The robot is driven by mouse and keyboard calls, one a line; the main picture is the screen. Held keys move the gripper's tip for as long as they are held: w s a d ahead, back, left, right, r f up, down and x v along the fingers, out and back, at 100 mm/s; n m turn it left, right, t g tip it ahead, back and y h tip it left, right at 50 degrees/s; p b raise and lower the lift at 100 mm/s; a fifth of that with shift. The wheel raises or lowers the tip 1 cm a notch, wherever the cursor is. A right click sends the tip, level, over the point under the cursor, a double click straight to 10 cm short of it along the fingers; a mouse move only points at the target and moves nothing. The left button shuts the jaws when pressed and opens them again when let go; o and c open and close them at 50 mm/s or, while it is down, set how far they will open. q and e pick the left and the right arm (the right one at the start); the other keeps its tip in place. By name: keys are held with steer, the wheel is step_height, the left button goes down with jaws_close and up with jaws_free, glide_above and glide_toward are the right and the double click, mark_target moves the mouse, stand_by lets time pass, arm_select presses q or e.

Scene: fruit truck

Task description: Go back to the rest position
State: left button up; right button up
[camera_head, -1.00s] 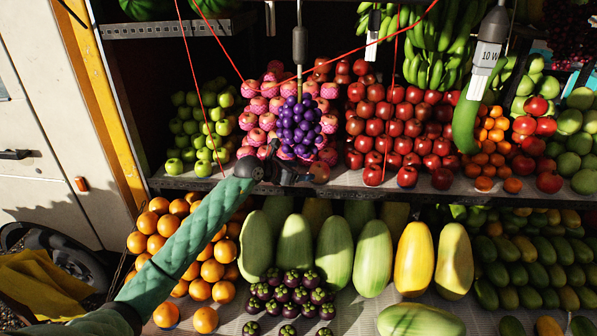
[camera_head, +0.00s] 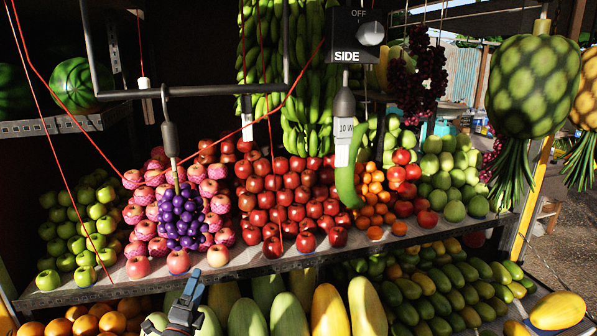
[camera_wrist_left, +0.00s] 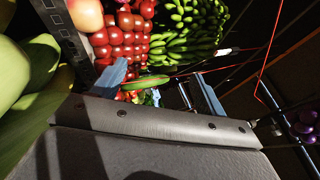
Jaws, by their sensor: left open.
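My left gripper (camera_head: 187,300) shows at the bottom of the head view, in front of the lower shelf and below the upper shelf's edge. In the left wrist view its two blue-grey fingers (camera_wrist_left: 160,90) stand apart with nothing held between them. Grapes also show at the right edge of the left wrist view (camera_wrist_left: 303,128). My right gripper is in neither view.
The upper shelf edge (camera_head: 300,258) runs above the gripper, with red apples (camera_head: 290,195) and green apples (camera_head: 85,235) on it. Pale green melons (camera_head: 245,318) lie below. A hanging green fruit (camera_head: 347,182) and a pineapple (camera_head: 530,85) hang farther right.

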arm_select(q)
steer(key=s+a+f+n+g+y, duration=0.3)
steer(key=s+f+n+g+y, duration=0.6)
steer(key=s+f+n, duration=0.85)
steer(key=s+d+f+n+g+h, duration=0.1)
steer(key=s+d+f+g+h, duration=0.15)
steer(key=s, duration=0.45)
steer(key=s+d+f+n+g+h, duration=0.1)
steer(key=s+d+f+g, duration=0.2)
steer(key=s, duration=0.4)
steer(key=s+d+f+n+g+h, duration=0.1)
steer(key=s+d+f+g+h, duration=0.1)
steer(key=s+g, duration=0.35)
step_height(320, 180, down, 26)
steer(key=w+d, duration=0.1)
steer(key=d, duration=0.1)
steer(key=s+f, duration=0.4)
steer(key=f, duration=0.6)
steer(key=s+f, duration=0.3)
steer(key=f, duration=0.8)
steer(key=shift+s+f+m, duration=0.3)
steer(key=shift+s+m, duration=0.05)
steer(key=shift+d, duration=0.1)
